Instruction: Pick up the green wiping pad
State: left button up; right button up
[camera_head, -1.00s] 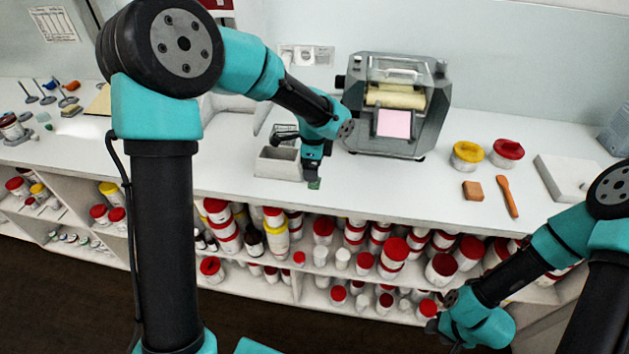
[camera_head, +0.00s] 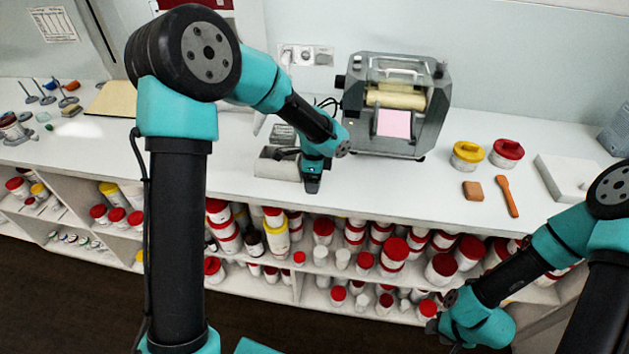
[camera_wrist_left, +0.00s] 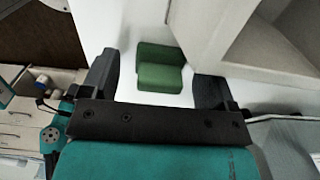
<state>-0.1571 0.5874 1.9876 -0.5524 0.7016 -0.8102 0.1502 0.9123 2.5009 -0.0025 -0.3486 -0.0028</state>
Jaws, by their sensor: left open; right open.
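The green wiping pad (camera_wrist_left: 160,68) lies on the white counter in the left wrist view. It sits ahead of my left gripper (camera_wrist_left: 158,75), between its two spread fingers, with white surface showing on either side. I cannot tell how far below the fingertips it is. In the head view my left gripper (camera_head: 312,186) points down at the counter beside a grey box, and it hides the pad there. My right gripper (camera_head: 437,328) is low at the lower right, in front of the shelves, away from the pad.
The open grey box (camera_head: 270,166) stands right by my left gripper. The mill (camera_head: 396,108) stands behind and to the right. The counter between is clear.

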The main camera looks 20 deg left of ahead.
pick_arm(q)
jog(key=shift+c, duration=0.3)
jog(key=c, duration=0.9)
jog(key=shift+r, duration=0.1)
jog(key=shift+c, duration=0.2)
jog(key=shift+r, duration=0.5)
notch_tip(320, 180, up, 3)
jog(key=shift+f, duration=0.2)
jog(key=s+d, duration=0.2)
jog(key=s, duration=0.5)
jog(key=s+d+r, duration=0.1)
jog(key=s+d, duration=0.2)
jog(key=s, duration=0.5)
jog(key=shift+d+r, duration=0.15)
jog(key=shift+d, duration=0.15)
